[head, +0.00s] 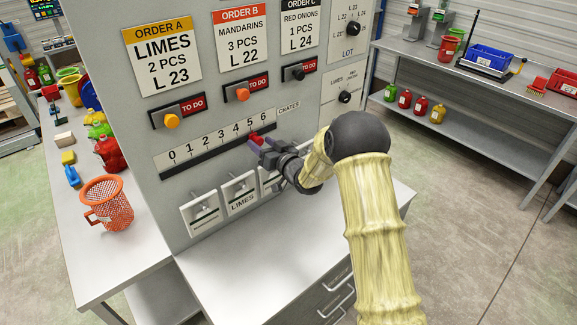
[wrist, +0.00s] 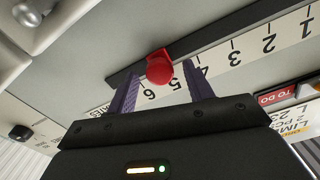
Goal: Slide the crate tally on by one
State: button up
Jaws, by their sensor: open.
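The crate tally is a red slider knob (head: 256,138) on a dark slot (head: 205,160) under a white scale marked 0 to 6 and CRATES. The knob also shows in the wrist view (wrist: 159,68), where the scale appears upside down. It stands near the 5, though its exact mark is hard to tell at this angle. My gripper (head: 262,147) is at the panel by the knob. Its purple fingers (wrist: 160,72) are open, one on each side of the knob, with gaps between. Whether the tips touch the panel is unclear.
Order cards hang above, with TO DO sliders (head: 178,117) below them. White labelled tilting panels (head: 240,193) sit close under the scale. Rotary knobs (head: 345,97) are to the right. A grey counter (head: 240,270) projects below. An orange basket (head: 107,203) stands on the left bench.

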jog(key=b+v, duration=0.5)
jog(key=v, duration=1)
jog(key=shift+s, duration=0.1)
jog(key=s+d+f+m+g+h, duration=0.3)
jog(key=s+d+f+g+h, duration=0.2)
jog(key=s+d+h, duration=0.45)
jog(key=s+d+f+m+g+h, duration=0.1)
jog(key=s+g, duration=0.5)
jog(key=s, duration=1)
jog(key=shift+d+f+m+h, duration=0.45)
jog(key=shift+d+f, duration=0.15)
jog(key=shift+d, duration=0.1)
